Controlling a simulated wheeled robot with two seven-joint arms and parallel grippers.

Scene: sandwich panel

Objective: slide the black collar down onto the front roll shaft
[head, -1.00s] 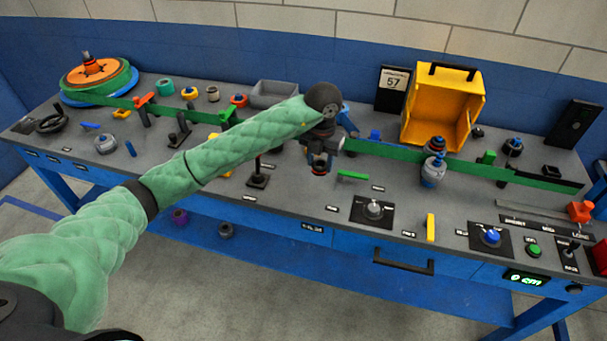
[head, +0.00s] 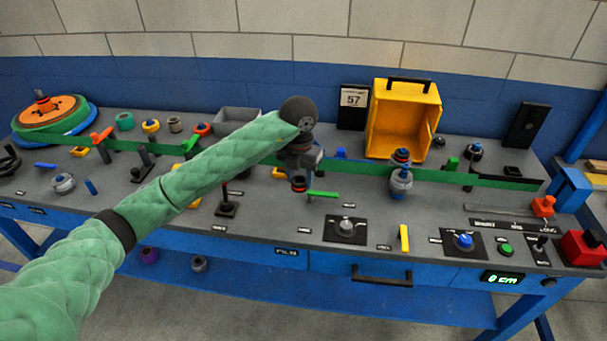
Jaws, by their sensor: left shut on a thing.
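My left gripper (head: 300,177) is above the middle of the bench, pointing down and seen mostly from behind its wrist. It is shut on a small dark piece with an orange-red band (head: 299,185), which looks like the black collar. The fingers are partly hidden. My right gripper is out of view.
The green strip (head: 515,184) runs along the bench past several posts. A yellow bin (head: 403,120) stands behind the roll. A short green bar (head: 322,194), a black knob plate (head: 345,229) and a yellow bar (head: 404,238) lie near the front. A red block (head: 582,249) sits at right.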

